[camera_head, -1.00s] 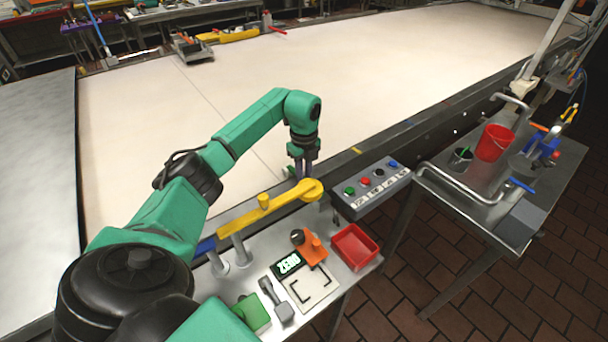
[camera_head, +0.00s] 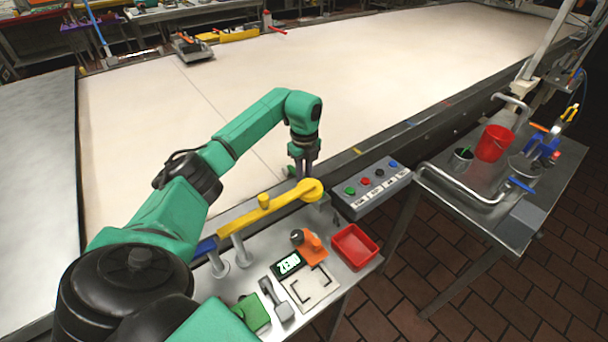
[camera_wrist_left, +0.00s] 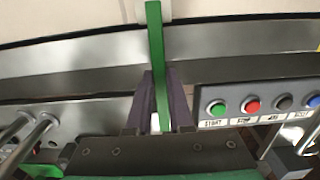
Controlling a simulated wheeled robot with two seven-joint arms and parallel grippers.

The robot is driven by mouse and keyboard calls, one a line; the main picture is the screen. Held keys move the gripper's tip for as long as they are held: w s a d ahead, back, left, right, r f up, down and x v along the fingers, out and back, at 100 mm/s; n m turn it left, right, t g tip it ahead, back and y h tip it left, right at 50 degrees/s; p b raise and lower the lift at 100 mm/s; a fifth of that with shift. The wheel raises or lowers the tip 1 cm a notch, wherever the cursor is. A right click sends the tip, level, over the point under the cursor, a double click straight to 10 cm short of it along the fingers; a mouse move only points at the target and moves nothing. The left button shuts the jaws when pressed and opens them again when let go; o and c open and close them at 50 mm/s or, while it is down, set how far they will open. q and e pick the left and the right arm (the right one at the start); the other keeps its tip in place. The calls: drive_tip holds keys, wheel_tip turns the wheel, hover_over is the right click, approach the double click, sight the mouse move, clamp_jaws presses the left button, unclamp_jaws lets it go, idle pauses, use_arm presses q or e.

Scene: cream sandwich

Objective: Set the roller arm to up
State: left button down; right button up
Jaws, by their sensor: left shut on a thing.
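A thin green bar (camera_wrist_left: 155,50) stands upright in the left wrist view, its far end against a pale block at the belt edge. My left gripper (camera_wrist_left: 161,75) is shut on it, with dark fingers on both sides. In the head view my left gripper (camera_head: 303,167) points down at the near edge of the belt, with a bit of green beside its fingers. A yellow arm (camera_head: 285,200) with a round end lies just in front of it. I cannot tell from the label-free parts which piece is the roller arm. My right gripper is not in view.
A button box (camera_head: 372,188) with several coloured buttons sits right of the gripper. A red tray (camera_head: 354,247), an orange tool (camera_head: 312,250) and a small display (camera_head: 286,264) lie on the near shelf. A side cart (camera_head: 530,215) stands right. The pale belt (camera_head: 330,75) is mostly clear.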

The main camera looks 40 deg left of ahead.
use_arm(q)
drive_tip(key=shift+r, duration=0.2)
drive_tip(key=shift+d+r+t+y+p, duration=0.15)
drive_tip(key=shift+r+t+y+p, duration=0.15)
drive_tip(key=shift+r+y+p, duration=0.5)
drive_tip(key=shift+d+r+y, duration=0.15)
drive_tip(key=shift+y, duration=0.55)
drive_tip(key=shift+s+d+r+t+y, duration=0.1)
drive_tip(key=shift+d+r+t+y, duration=0.1)
drive_tip(key=shift+r+t+y, duration=0.35)
drive_tip(key=shift+s+d+r+y+b, duration=0.1)
drive_tip(key=shift+d+r+y+b, duration=0.15)
drive_tip(key=shift+y+b, duration=0.35)
drive_tip(key=shift+s+d+r+y+b, duration=0.1)
drive_tip(key=shift+d+r+y+b, duration=0.2)
drive_tip(key=shift+y, duration=0.45)
drive_tip(key=shift+a, duration=0.1)
drive_tip(key=shift+f, duration=0.1)
